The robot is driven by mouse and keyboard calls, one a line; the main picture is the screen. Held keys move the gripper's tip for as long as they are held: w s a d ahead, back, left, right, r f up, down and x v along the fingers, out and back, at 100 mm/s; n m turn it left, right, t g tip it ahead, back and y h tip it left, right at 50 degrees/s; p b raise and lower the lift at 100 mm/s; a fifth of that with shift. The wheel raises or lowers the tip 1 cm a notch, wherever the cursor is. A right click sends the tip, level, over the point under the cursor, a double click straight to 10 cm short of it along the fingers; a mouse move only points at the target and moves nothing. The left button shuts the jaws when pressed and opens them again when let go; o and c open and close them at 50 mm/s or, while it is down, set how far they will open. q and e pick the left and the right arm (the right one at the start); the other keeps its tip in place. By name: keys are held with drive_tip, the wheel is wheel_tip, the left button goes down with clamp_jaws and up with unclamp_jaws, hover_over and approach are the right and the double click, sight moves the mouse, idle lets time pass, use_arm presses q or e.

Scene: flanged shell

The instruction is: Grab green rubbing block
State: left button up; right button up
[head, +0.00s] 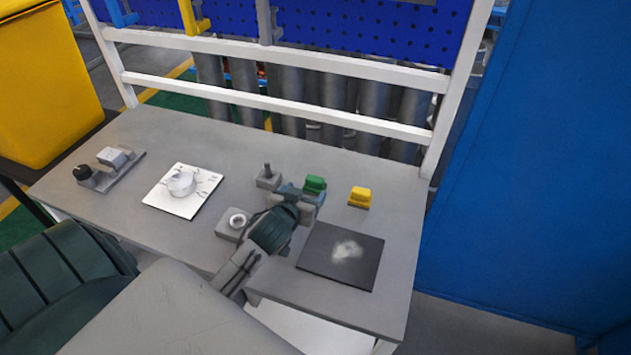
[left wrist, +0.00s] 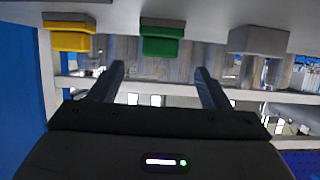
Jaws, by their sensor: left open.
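The green rubbing block (head: 315,184) stands on the grey table, right of centre. It also shows in the left wrist view (left wrist: 160,42), at the top, centred between my fingers and beyond their tips. My left gripper (head: 301,194) is low over the table just in front of the green block, open and empty. Its two dark fingers show spread apart in the left wrist view (left wrist: 162,78). In the head view the gripper hides the block's lower near side. My right gripper is not in view.
A yellow block (head: 360,197) stands to the right of the green one. A grey block with a peg (head: 268,179) is to its left. A white plate (head: 160,198) lies left.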

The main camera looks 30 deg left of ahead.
sight(313, 182)
use_arm(q)
drive_tip(key=shift+x, duration=0.8)
drive_tip(key=p+x, duration=0.1)
drive_tip(key=x, duration=0.1)
drive_tip(key=p+x, duration=0.1)
drive_tip(key=x, duration=0.1)
drive_tip(key=shift+w+a+r, duration=0.1)
drive_tip(key=shift+w+r, duration=0.05)
drive_tip(key=shift+r, duration=0.05)
drive_tip(key=shift+w+a+f, duration=0.1)
drive_tip(key=shift+w+f, duration=0.25)
drive_tip(key=shift+w, duration=0.1)
drive_tip(key=c, duration=1.1)
drive_tip(key=shift+r, duration=0.1)
